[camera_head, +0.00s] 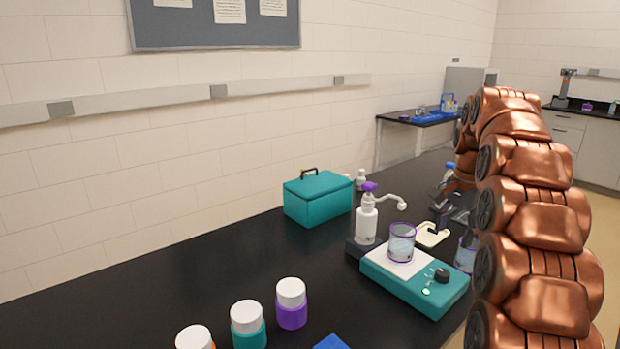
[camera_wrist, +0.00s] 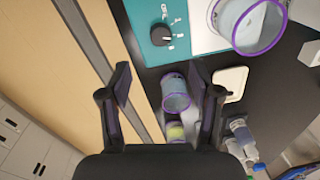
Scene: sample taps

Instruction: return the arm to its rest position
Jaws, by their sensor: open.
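My copper arm (camera_head: 535,220) rises along the right side of the head view and bends over the black bench. My gripper (camera_wrist: 163,88) is open in the wrist view, its two dark fingers well apart. Nothing is held between them. A purple-rimmed beaker (camera_wrist: 175,102) shows in the gap between the fingers but looks farther off, standing on the bench. In the head view, the gripper (camera_head: 450,208) is small, dark and partly hidden by my arm, just beyond the teal stirrer (camera_head: 425,296).
A purple-rimmed beaker (camera_head: 402,250) stands on the stirrer. A white pump bottle (camera_head: 367,225) stands behind it, with a teal box (camera_head: 318,200) farther left. White-capped jars (camera_head: 291,310) stand at the front. The left bench is clear. A white pad (camera_wrist: 231,84) lies near the fingers.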

